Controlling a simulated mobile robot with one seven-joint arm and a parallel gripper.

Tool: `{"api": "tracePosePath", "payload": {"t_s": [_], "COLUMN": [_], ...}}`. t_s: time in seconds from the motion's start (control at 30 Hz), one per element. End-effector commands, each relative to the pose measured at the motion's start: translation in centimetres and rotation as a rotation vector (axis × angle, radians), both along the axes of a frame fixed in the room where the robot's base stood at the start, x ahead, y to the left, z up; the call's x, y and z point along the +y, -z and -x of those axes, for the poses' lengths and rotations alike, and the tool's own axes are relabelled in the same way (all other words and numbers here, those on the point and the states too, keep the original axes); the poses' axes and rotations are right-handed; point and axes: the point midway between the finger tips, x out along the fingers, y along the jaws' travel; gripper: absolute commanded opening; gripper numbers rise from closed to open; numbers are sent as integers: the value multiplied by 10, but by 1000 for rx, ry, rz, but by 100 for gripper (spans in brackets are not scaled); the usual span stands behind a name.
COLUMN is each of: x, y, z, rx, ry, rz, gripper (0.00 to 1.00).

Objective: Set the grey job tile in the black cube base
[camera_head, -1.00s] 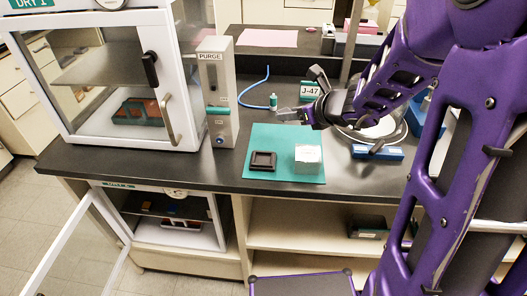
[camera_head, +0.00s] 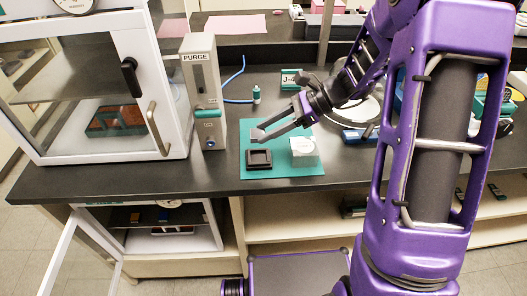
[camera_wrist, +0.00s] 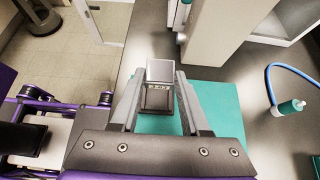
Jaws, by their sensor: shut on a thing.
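My gripper (camera_head: 263,132) is shut on the small grey job tile (camera_wrist: 160,70), which sits between the fingertips in the wrist view. In the head view the tile is a small pale shape at the fingertips (camera_head: 257,134). The black cube base (camera_head: 259,159) is a square open tray on the teal mat. The gripper is just above and behind it in the head view. The wrist view shows the base (camera_wrist: 157,100) below the tile and between the fingers, partly covered by the tile. I cannot tell the exact gap between them.
A clear-white cube (camera_head: 304,152) stands on the teal mat (camera_head: 285,172), right of the base. The purge unit (camera_head: 203,90) and a glass-door cabinet (camera_head: 90,90) stand to the left. A teal-capped bottle with blue tubing (camera_head: 256,95) is behind. A round plate instrument (camera_head: 358,112) is at right.

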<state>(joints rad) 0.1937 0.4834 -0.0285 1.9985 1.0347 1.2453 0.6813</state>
Motion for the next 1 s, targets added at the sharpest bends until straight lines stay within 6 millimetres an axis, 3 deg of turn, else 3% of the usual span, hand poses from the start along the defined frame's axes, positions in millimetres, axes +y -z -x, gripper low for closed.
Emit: {"api": "tracePosePath", "payload": {"t_s": [0.1, 0.37, 0.53, 1.0], "x": [0, 1, 1, 0], "y": [24, 46, 70, 81], "z": [0, 0, 0, 0], "rx": [3, 2, 2, 1], "ry": [2, 2, 3, 3], "rz": [-1, -1, -1, 2], "gripper": [0, 0, 0, 0]}}
